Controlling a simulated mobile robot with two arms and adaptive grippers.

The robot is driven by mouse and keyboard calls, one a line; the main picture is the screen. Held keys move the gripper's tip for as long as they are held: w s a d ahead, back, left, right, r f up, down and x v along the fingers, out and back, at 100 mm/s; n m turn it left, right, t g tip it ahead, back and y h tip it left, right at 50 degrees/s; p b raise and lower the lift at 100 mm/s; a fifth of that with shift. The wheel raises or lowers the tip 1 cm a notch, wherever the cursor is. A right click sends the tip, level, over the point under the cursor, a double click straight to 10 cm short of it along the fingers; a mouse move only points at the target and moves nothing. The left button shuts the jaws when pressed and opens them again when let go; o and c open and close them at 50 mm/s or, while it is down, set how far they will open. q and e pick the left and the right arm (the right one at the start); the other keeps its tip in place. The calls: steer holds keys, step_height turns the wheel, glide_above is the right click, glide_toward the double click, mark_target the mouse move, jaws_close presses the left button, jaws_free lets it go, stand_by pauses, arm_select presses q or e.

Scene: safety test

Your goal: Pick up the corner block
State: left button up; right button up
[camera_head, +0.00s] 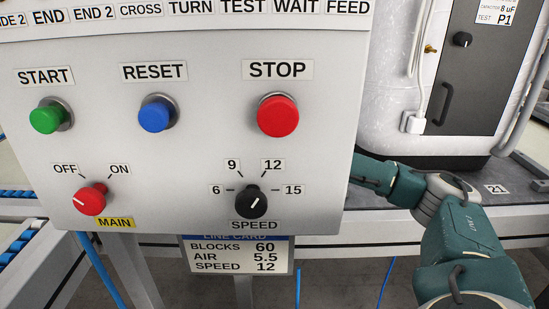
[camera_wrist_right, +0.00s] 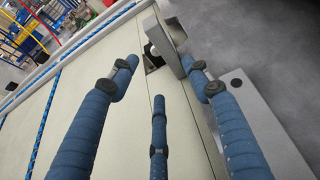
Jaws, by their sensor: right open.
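No object is clearly recognisable as the corner block in either view. In the right wrist view, a grey angular piece (camera_wrist_right: 171,31) with a dark gap beside it lies beyond the fingertips; I cannot tell whether it is the block. My right gripper (camera_wrist_right: 160,76) has its blue fingers spread, with nothing held between them. It is above a pale flat surface, its right finger overlapping a grey rail in the picture. In the head view my right arm reaches behind the control panel, which hides the gripper. My left gripper is in neither view.
A control panel (camera_head: 210,85) fills the head view's left and middle, with a red STOP button (camera_head: 278,115) and a SPEED knob (camera_head: 251,202). A line card (camera_head: 238,256) hangs below. A white machine with a dark door (camera_head: 462,70) stands behind right.

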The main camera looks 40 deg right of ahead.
steer(key=shift+h, duration=0.3)
steer(key=x, duration=0.3)
steer(key=b+x, duration=0.1)
steer(key=x, duration=0.3)
steer(key=b+x, duration=0.1)
steer(key=x, duration=0.3)
steer(key=shift+s+d, duration=0.3)
steer(key=shift+r, duration=0.1)
steer(key=shift+c, duration=0.5)
jaws_close()
